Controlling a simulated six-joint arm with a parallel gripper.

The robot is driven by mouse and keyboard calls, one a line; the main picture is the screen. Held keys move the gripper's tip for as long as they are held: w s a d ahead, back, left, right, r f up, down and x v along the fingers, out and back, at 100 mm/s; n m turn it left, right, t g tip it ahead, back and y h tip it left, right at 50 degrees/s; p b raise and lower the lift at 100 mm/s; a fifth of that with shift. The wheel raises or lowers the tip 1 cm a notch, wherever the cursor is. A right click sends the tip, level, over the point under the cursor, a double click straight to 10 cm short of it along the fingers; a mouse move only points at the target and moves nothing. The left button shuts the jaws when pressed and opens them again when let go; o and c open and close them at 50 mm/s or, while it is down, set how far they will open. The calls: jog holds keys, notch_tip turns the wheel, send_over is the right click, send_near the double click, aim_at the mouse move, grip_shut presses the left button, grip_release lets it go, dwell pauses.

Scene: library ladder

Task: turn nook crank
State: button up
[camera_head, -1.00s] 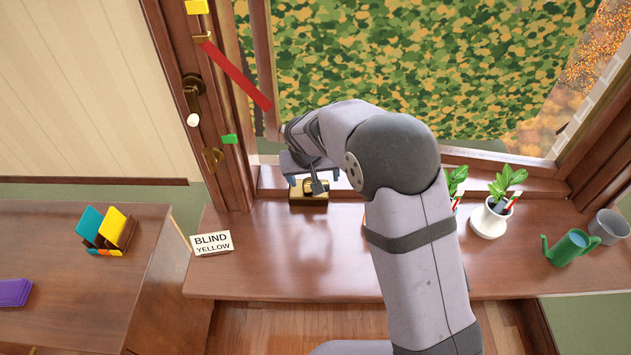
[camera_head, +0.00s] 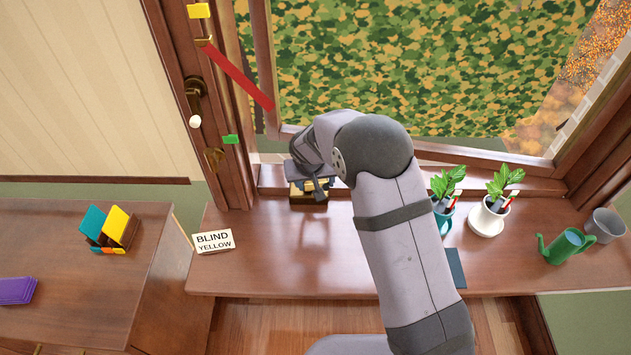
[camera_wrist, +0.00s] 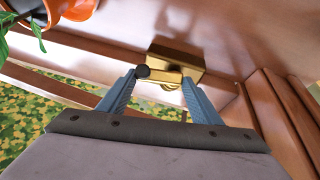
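A brass crank box (camera_head: 309,194) sits on the window sill, partly hidden by my gripper (camera_head: 311,186). In the wrist view the brass box (camera_wrist: 178,58) is ahead of the fingertips, with a short crank arm (camera_wrist: 166,77) and a dark round knob (camera_wrist: 142,71). My gripper (camera_wrist: 162,88) is open in the wrist view, its two blue-grey fingers apart. The knob is just beyond the left fingertip and the crank arm lies across the gap. I cannot tell whether a finger touches it. Another brass handle with a white knob (camera_head: 195,121) is on the window frame at left.
A sign reading "BLIND YELLOW" (camera_head: 213,242) stands on the sill board left of the gripper. Potted plants (camera_head: 490,216), a green watering can (camera_head: 566,246) and a grey cup (camera_head: 606,225) stand at right. An orange pot (camera_wrist: 72,8) shows in the wrist view.

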jog(key=shift+c, duration=1.3)
jog(key=shift+d+f+m+b, duration=0.1)
jog(key=shift+f+m+b, duration=0.15)
jog(key=shift+b, duration=0.35)
jog(key=shift+s+r+m+y+b, duration=0.1)
jog(key=shift+m+y+b, duration=0.2)
jog(key=shift+m+y, duration=0.1)
jog(key=o, duration=1.1)
jog(key=shift+r, duration=0.1)
jog(key=shift+b+v, duration=1.05)
jog(key=shift+v, duration=2.55)
